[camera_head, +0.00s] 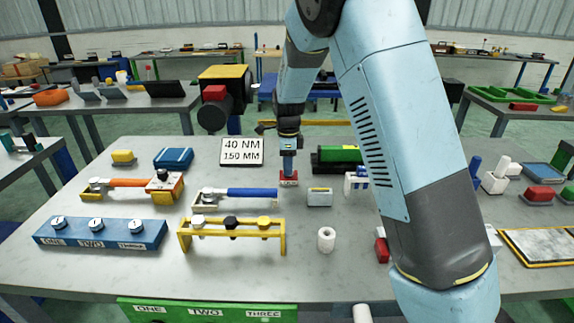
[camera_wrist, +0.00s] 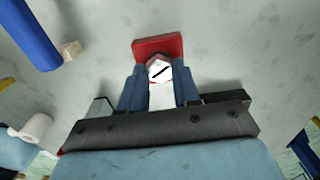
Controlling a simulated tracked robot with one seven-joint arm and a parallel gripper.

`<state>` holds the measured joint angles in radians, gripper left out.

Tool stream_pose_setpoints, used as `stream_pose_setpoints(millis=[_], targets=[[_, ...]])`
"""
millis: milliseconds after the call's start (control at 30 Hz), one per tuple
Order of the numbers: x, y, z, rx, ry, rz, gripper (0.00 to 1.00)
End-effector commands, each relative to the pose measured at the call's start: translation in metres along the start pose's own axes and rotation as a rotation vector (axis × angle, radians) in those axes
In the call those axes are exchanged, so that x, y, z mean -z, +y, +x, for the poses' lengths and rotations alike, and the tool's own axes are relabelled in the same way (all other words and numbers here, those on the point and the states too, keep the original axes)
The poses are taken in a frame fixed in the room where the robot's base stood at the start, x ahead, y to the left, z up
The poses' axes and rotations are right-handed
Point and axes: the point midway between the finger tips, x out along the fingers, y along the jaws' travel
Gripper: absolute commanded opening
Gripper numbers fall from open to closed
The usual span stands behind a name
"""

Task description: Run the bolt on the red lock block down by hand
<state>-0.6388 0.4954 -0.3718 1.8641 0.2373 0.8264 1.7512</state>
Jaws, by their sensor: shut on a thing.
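The red lock block (camera_head: 288,183) sits on the grey table, behind the middle and right of the blue-handled tool. It also shows in the wrist view (camera_wrist: 158,45). The bolt (camera_wrist: 159,70) has a pale head with a black mark and stands over the block. My gripper (camera_head: 288,170) points down at the block, and its two blue fingers (camera_wrist: 159,85) are shut on the bolt, one on each side. The lower part of the bolt and its seat in the block are hidden by the head and fingers.
A blue-handled tool (camera_head: 250,193) lies left of the block, and a small grey box (camera_head: 319,197) stands to its right. A green-and-black item (camera_head: 338,157) is behind right. A sign (camera_head: 241,152) reads 40 NM, 150 MM. A yellow rack (camera_head: 232,233) stands in front.

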Motion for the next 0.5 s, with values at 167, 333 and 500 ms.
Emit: stream_pose_setpoints(millis=[167, 333, 500], targets=[[-0.0024, -0.0031, -0.0033, 0.011, -0.005, -0.002, 0.35], [-0.0014, -0.002, -0.0021, 0.007, -0.003, -0.002, 0.52], [-0.0006, -0.0012, -0.0012, 0.004, -0.002, -0.001, 0.57]])
